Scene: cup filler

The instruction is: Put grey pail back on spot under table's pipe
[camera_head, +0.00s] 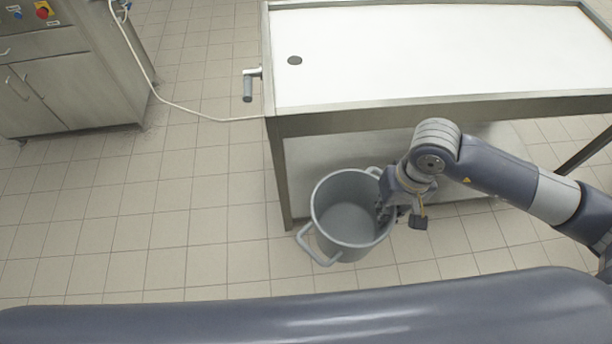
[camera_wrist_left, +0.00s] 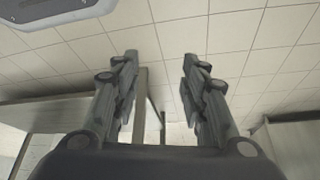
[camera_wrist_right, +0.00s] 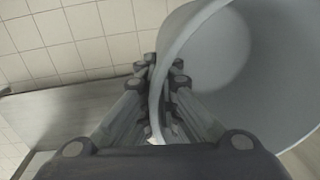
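The grey pail (camera_head: 345,222) has two side handles and is empty inside. It is near the table's front left leg, by the lower shelf, in the head view. My right gripper (camera_head: 385,212) is at the pail's right rim. In the right wrist view the gripper (camera_wrist_right: 160,95) has its fingers closed on the rim of the pail (camera_wrist_right: 260,70), one on each side of the wall. The table's pipe (camera_head: 248,86) sticks out at the left end of the table (camera_head: 420,104). My left gripper (camera_wrist_left: 160,85) is open and empty. Whether the pail touches the floor is unclear.
A steel cabinet (camera_head: 70,75) with buttons stands at the upper left. A white cable (camera_head: 190,110) runs from it across to the table. A drain hole (camera_head: 294,60) is in the tabletop. The tiled floor (camera_head: 170,210) left of the pail is clear.

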